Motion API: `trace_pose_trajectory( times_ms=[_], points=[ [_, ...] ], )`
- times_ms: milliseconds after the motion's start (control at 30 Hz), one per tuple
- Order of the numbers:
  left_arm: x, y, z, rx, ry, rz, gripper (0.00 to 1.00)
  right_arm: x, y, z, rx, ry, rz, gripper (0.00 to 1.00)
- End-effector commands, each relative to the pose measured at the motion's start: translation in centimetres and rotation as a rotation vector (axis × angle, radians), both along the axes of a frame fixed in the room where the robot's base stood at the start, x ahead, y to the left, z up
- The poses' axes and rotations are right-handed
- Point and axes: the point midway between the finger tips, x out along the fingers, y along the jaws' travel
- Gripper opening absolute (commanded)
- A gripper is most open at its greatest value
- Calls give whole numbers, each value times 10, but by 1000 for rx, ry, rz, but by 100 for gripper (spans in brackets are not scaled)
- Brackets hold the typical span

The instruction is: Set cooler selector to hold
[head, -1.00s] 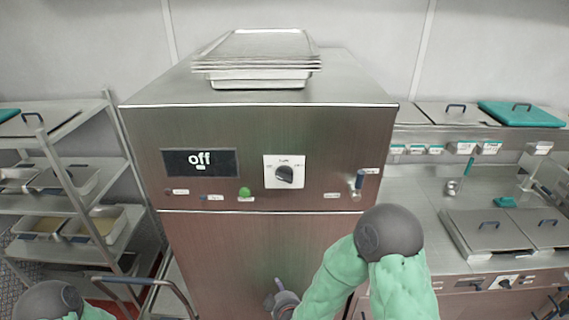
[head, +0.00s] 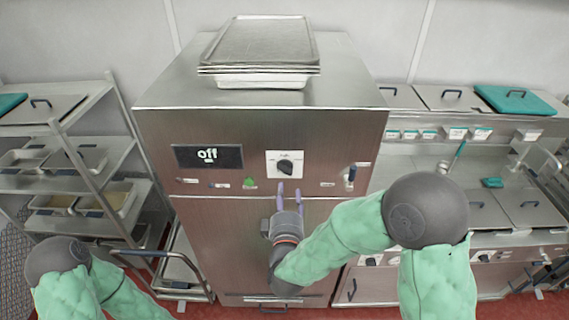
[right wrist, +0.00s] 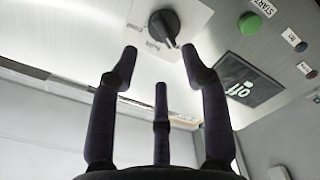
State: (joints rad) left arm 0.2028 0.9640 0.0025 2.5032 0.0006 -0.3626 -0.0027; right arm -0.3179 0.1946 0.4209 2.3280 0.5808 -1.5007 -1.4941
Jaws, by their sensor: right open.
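The cooler selector (head: 285,167) is a dark round knob on a white plate on the steel cabinet front. It also shows in the right wrist view (right wrist: 164,26), where the labels appear upside down and are hard to read. The display (head: 208,156) to its left reads "off". My right gripper (head: 290,189) is open and empty, fingers pointing up, just below the knob in the head view. In the right wrist view its fingertips (right wrist: 160,57) frame the space before the knob, with a gap between. My left gripper is out of view; only my left arm shows.
A green button (head: 249,182) and small labelled lights sit left below the selector. Stacked trays (head: 262,50) lie on the cabinet top. A tray rack (head: 80,160) stands left, a counter with lidded wells right.

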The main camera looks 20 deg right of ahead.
Motion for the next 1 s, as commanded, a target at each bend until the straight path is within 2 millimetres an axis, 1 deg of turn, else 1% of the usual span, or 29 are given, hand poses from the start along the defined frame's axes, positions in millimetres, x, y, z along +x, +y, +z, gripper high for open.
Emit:
trace_pose_trajectory(
  times_ms=[200,767,1000],
  points=[
    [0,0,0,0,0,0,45,22,-7,0,1,0,-2,46],
    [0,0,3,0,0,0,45,77,-23,0,1,0,-1,46],
    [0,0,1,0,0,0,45,78,-23,0,2,-1,0,46]
  ],
)
